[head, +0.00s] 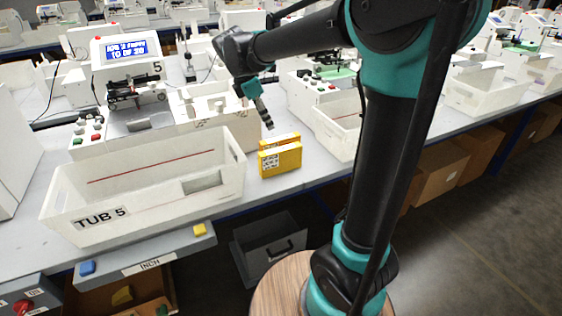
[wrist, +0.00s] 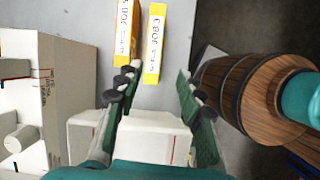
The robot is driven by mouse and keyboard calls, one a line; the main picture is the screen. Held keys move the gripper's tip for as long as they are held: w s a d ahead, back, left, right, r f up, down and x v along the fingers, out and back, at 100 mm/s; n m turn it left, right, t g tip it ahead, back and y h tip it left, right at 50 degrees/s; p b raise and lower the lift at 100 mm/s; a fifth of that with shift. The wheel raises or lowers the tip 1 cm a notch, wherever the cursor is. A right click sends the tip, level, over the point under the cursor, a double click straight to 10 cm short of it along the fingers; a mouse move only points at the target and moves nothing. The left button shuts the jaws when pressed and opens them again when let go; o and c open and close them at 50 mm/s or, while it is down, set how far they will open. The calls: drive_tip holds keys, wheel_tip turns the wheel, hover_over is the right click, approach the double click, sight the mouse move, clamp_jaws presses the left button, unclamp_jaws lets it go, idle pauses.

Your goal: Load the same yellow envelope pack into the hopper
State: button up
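Two yellow envelope packs stand on edge on the grey bench, right of the tub marked TUB 5 (head: 150,203): a front pack (head: 280,161) and a back pack (head: 287,137) close behind it. In the wrist view they are the right pack (wrist: 154,45) and the left pack (wrist: 126,30), with white labels. My gripper (head: 268,122) hangs just above and behind them in the head view. In the wrist view its fingers (wrist: 155,88) are apart with nothing held, and the packs lie beyond the tips. The white plotter hopper (head: 210,101) stands behind the tub.
The plotter with a blue screen (head: 125,50) stands behind TUB 5. Another white tub (head: 338,130) is right of the packs. A dark drawer box (head: 270,248) sits below the bench.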

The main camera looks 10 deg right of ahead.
drive_tip(key=a+r+n, duration=0.1)
approach(280, 149)
drive_tip(key=x, duration=0.5)
drive_tip(key=shift+s, duration=0.2)
drive_tip(key=x, duration=0.4)
drive_tip(key=shift+w+d+f, duration=0.15)
drive_tip(key=shift+w+f, duration=0.05)
drive_tip(key=shift+f, duration=0.1)
drive_tip(key=shift+d+f, duration=0.1)
drive_tip(key=shift+f, duration=0.2)
drive_tip(key=shift+f, duration=0.2)
drive_tip(key=shift+c, duration=0.5)
clamp_jaws()
